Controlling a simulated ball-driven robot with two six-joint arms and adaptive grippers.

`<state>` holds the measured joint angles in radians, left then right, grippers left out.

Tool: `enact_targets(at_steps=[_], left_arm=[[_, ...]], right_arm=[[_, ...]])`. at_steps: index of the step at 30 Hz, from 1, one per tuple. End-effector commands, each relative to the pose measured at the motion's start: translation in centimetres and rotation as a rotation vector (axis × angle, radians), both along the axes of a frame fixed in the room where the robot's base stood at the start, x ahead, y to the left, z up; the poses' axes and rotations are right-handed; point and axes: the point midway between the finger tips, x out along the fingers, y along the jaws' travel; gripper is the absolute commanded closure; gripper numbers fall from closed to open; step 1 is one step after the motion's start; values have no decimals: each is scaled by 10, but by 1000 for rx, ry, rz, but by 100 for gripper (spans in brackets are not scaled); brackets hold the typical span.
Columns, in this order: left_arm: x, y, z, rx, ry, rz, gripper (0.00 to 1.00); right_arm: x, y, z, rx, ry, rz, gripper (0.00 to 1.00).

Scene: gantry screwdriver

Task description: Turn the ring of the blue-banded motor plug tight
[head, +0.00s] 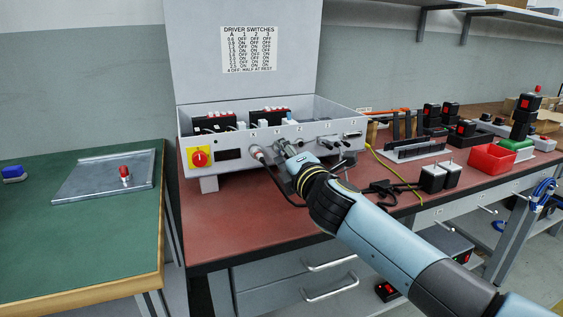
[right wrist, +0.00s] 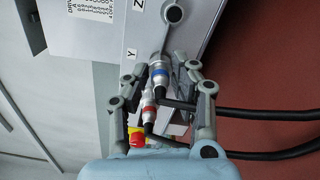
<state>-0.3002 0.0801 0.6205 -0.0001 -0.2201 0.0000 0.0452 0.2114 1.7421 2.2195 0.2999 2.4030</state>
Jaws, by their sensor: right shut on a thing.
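The blue-banded motor plug (right wrist: 161,72) sits at the front panel of the grey control box (head: 232,172), with a black cable trailing from it. My right gripper (head: 284,151) is at the panel; its fingers (right wrist: 166,73) are on either side of the plug in the right wrist view and are shut on it. In the head view the gripper mostly hides this plug. The turning of the ring and its seating cannot be judged. A red-banded plug (right wrist: 149,110) is beside it, also seen left of the gripper in the head view (head: 257,153). My left gripper is not in view.
A red-and-yellow switch (head: 199,158) is at the box's left. More connectors (head: 326,143) line the panel to the right. Black adapters (head: 432,177), a red bin (head: 492,158) and cables lie on the red bench. A green table (head: 80,235) stands left.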

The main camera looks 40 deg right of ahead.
Motion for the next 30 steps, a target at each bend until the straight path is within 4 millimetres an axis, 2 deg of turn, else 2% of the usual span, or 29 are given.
enact_targets(at_steps=[5, 6, 9, 17, 20, 25, 30], left_arm=[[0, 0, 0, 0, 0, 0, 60], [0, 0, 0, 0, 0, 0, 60], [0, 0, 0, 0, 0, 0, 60], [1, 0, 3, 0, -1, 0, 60], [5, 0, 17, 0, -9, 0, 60], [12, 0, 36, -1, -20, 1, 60], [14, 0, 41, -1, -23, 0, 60]], right_arm=[[-1, 0, -1, 21, 0, -1, 98], [-1, 0, -1, 20, 0, -1, 74], [-1, 0, -1, 18, 1, -1, 62], [0, 0, 0, -10, 6, -1, 62], [0, 0, 5, -197, 51, -2, 62], [0, 0, 6, -662, 162, -2, 62], [0, 0, 2, -876, 213, -2, 62]])
